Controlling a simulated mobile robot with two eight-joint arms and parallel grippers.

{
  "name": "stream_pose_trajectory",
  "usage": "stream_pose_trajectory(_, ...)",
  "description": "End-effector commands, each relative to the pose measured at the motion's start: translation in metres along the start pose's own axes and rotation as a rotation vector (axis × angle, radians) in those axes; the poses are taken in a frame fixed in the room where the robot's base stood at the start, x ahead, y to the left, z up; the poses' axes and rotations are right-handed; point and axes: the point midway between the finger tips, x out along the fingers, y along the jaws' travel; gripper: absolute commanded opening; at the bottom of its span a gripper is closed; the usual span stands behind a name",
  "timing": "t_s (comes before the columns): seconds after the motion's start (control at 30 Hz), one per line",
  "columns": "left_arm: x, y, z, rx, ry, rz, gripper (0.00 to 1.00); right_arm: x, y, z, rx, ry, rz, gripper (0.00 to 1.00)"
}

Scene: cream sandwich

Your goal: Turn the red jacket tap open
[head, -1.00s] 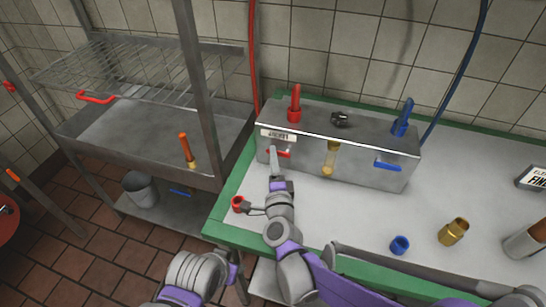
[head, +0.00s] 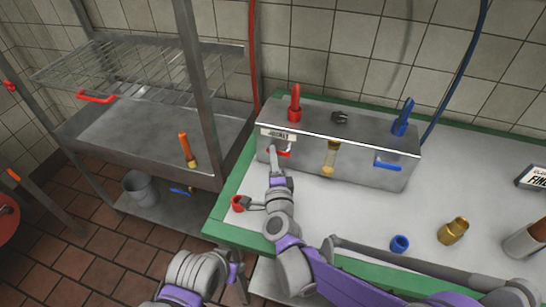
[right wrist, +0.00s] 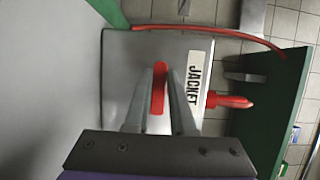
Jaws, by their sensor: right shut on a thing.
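The red jacket tap (head: 285,153) is a short red lever on the front of the metal box, under the white JACKET label (head: 278,135). In the right wrist view the red lever (right wrist: 160,84) lies lengthwise along the label's line of text, so it looks level. My right gripper (head: 271,155) is at the front of the box, its two fingers on either side of the lever and shut on it. The fingers hide part of the lever.
The metal box (head: 350,168) also has a brass spout (head: 330,158) and a blue lever (head: 388,166) in front. A red ring (head: 238,203), a blue ring (head: 400,243) and a brass fitting (head: 453,231) are on the green-edged table (head: 480,180). A rack (head: 150,130) stands left.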

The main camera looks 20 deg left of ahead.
Motion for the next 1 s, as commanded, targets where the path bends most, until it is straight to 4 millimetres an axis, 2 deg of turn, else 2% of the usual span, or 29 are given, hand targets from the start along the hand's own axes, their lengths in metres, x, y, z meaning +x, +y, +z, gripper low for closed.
stream_pose_trajectory(0.37,0.012,0.0,0.007,0.0,-0.004,0.0,0.5,-0.001,0.006,0.0,-0.107,-0.002,0.047,0.0)
stream_pose_trajectory(1.0,0.07,0.0,0.036,0.0,-0.025,0.0,0.5,-0.003,0.025,-0.006,-0.636,-0.002,0.269,0.0)
